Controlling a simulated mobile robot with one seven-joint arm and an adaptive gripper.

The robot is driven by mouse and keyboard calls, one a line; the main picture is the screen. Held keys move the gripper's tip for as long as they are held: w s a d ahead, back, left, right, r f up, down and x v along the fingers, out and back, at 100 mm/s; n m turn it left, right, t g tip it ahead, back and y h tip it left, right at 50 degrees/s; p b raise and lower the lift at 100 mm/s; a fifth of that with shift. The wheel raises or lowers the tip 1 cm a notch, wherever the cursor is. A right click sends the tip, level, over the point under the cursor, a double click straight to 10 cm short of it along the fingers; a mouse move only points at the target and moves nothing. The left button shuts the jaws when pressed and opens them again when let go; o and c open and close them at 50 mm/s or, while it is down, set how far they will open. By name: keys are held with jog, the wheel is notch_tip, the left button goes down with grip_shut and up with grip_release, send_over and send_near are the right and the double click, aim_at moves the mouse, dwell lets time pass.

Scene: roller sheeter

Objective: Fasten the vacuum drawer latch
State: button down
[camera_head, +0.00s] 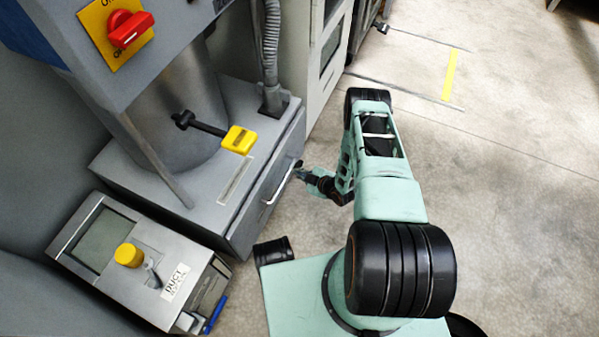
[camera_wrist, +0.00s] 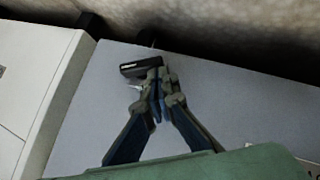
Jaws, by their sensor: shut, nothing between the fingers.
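The grey drawer unit (camera_head: 262,187) has a pale bar handle (camera_head: 280,186) on its front face, which appears closed. A yellow-ended lever (camera_head: 239,139) on a black rod sticks out above the drawer unit; I cannot tell whether it is the latch. My gripper (camera_head: 301,173) is shut and empty by the far end of the handle. In the wrist view my gripper (camera_wrist: 157,92) has its fingertips together beside a small black block (camera_wrist: 140,66) on the grey face. I cannot tell whether they touch, or whether this block is the latch.
A grey box (camera_head: 125,262) labelled DUCT, with a yellow knob (camera_head: 129,255), stands at the lower left. A red switch (camera_head: 130,29) is above. A white cabinet (camera_head: 325,55) stands beyond the drawer unit. The floor (camera_head: 500,190) to the right is clear.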

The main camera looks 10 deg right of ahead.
jog(key=shift+s+f, duration=0.1)
jog(key=shift+f, duration=0.1)
jog(key=shift+a+f, duration=0.1)
jog(key=shift+f, duration=1.7)
